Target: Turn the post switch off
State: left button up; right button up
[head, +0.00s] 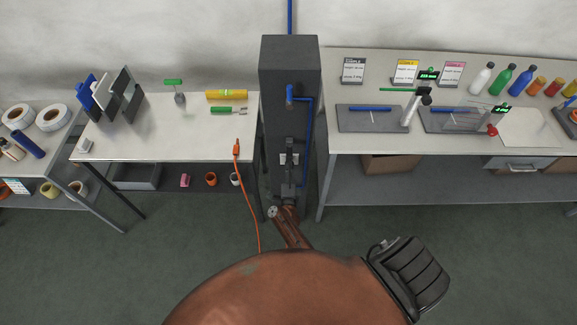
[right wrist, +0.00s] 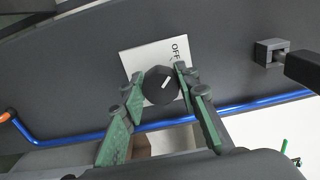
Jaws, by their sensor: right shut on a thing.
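The post (head: 289,60) is a tall dark grey column in the middle of the head view. In the right wrist view the switch is a black round knob (right wrist: 158,88) with a short white mark, on a white plate (right wrist: 135,60) lettered OFF. The mark slants up and right, towards the side with OFF; I cannot tell whether it lines up exactly. My right gripper (right wrist: 160,82) has its green-sided fingers on both sides of the knob, shut on it. In the head view my gripper (head: 289,160) covers the knob. My left gripper is not in view.
A blue pipe (head: 310,130) runs down the post, close to the switch. A grey block fitting (right wrist: 271,51) is on the post right of the plate. Benches stand on both sides; an orange cable (head: 246,195) hangs from the left bench (head: 160,145).

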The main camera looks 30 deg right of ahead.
jog(key=shift+a, duration=0.15)
jog(key=o, duration=1)
jog(key=shift+w, duration=0.1)
jog(key=shift+c, duration=0.2)
jog(key=shift+o, duration=1.1)
